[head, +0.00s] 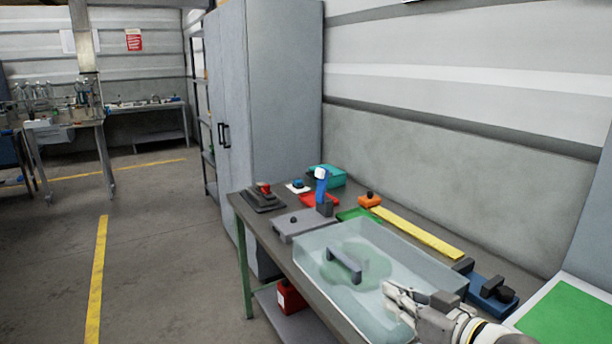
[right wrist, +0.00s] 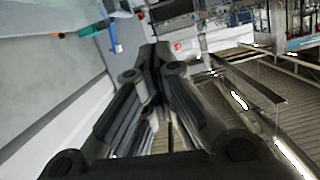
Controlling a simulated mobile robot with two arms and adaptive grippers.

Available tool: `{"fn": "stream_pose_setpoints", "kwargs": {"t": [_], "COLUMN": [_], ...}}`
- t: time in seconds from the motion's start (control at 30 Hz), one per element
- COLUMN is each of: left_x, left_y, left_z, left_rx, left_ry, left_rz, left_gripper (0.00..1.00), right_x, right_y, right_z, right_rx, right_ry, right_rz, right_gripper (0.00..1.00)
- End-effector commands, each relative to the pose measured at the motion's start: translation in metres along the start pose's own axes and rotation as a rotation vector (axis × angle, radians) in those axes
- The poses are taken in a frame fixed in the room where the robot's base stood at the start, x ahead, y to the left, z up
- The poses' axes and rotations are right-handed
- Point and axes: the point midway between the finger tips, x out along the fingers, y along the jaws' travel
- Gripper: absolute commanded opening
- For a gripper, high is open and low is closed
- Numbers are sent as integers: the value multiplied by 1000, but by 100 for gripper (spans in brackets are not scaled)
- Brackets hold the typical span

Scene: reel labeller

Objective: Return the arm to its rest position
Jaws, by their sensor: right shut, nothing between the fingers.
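My right gripper (head: 398,296) comes in from the lower right in the head view, over the right end of the clear lidded box. Its fingers are together with nothing between them. In the right wrist view the two dark fingers (right wrist: 156,70) meet at their tips. The clear box (head: 318,252) stands on the workbench and has a grey handle (head: 343,265) on top. A green round shape shows through it. My left gripper is not in view.
The bench (head: 262,231) also holds a grey box (head: 298,224), a blue upright tool (head: 321,187), a yellow bar (head: 418,232) and a blue device (head: 490,294). A tall grey cabinet (head: 268,100) stands behind its left end. The floor at left is open.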

Motion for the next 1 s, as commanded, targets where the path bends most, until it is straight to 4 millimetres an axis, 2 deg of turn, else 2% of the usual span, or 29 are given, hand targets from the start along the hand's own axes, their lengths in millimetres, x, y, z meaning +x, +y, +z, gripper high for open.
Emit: {"fn": "stream_pose_setpoints", "kwargs": {"t": [0.03, 0.37, 0.57, 0.67, 0.8, 1.0], "left_x": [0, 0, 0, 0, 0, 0], "left_y": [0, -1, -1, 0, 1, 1], "left_z": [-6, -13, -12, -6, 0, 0], "left_rx": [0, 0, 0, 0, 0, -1], "left_ry": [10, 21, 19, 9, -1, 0], "left_rz": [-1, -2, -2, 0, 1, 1], "left_gripper": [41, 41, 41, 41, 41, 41], "right_x": [0, -6, -21, -37, -77, -141], "right_y": [-4, -21, -34, -42, -56, -73], "right_z": [11, 73, 128, 166, 228, 291], "right_rx": [5, 2, 8, 21, 52, 105], "right_ry": [-20, -145, -268, -364, -545, -782], "right_rz": [1, 42, 89, 128, 202, 293], "right_gripper": [0, 0, 0, 0, 0, 0]}}
